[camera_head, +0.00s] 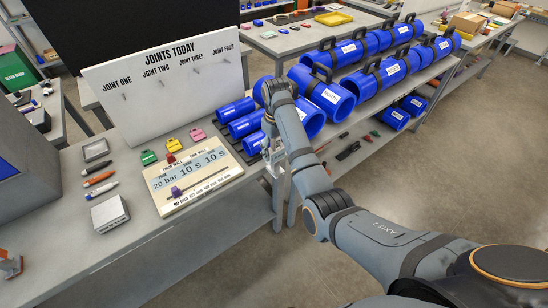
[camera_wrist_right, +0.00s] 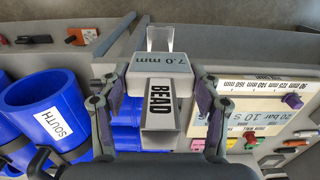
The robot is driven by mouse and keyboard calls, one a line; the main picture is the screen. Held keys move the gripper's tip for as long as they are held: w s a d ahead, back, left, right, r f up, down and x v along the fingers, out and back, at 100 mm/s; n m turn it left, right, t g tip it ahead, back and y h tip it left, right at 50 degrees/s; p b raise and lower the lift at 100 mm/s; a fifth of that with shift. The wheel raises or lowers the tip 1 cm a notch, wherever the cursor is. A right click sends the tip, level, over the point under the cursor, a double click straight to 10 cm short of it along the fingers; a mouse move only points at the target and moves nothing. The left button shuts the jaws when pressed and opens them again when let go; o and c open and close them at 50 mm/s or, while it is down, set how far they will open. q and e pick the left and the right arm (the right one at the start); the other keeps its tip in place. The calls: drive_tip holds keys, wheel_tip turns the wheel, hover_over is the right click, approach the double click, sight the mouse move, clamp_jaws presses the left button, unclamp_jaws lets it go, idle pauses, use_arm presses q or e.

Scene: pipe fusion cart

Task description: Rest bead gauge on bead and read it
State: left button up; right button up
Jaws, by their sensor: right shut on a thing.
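My right gripper (camera_head: 272,160) hangs over the front edge of the bench, beside the small blue pipes. In the right wrist view its two fingers (camera_wrist_right: 158,105) close on the sides of the bead gauge (camera_wrist_right: 158,78). The gauge is a pale block with a dark-edged stem labelled BEAD; its face reads 7.0 mm. In the head view the arm and fingers mostly hide the gauge. Large blue pipes (camera_head: 330,93) with black handles lie to the right of the gripper. I see no contact between gauge and pipe, and cannot make out a bead. My left gripper is not in view.
A settings board (camera_head: 210,190) reading 20 bar, 10 s, 10 s lies left of the gripper. A white JOINTS TODAY board (camera_head: 155,95) stands behind. Coloured tags, pens (camera_head: 98,179) and a grey block (camera_head: 110,214) lie on the bench. Smaller blue pipes (camera_head: 236,110) sit close by.

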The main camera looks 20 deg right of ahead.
idle(0.8)
wheel_tip(320, 180, up, 25)
drive_tip(key=n+t+y, duration=0.5)
drive_tip(key=n+y, duration=0.3)
drive_tip(key=s+a+r+n+g+y, duration=0.1)
drive_tip(key=s+r+n, duration=0.3)
drive_tip(key=s, duration=0.5)
drive_tip(key=s+a+r+n+g+y, duration=0.1)
drive_tip(key=s+r+n+g, duration=0.2)
drive_tip(key=s, duration=0.6)
drive_tip(key=s+a+r+n+g+y, duration=0.1)
drive_tip(key=s+r+n+g, duration=0.2)
drive_tip(key=s+r+n, duration=0.3)
drive_tip(key=s+n, duration=0.1)
drive_tip(key=s, duration=0.2)
drive_tip(key=shift+s+a+r+y, duration=0.25)
drive_tip(key=shift+a+r+y, duration=0.05)
drive_tip(key=shift+a+y, duration=0.1)
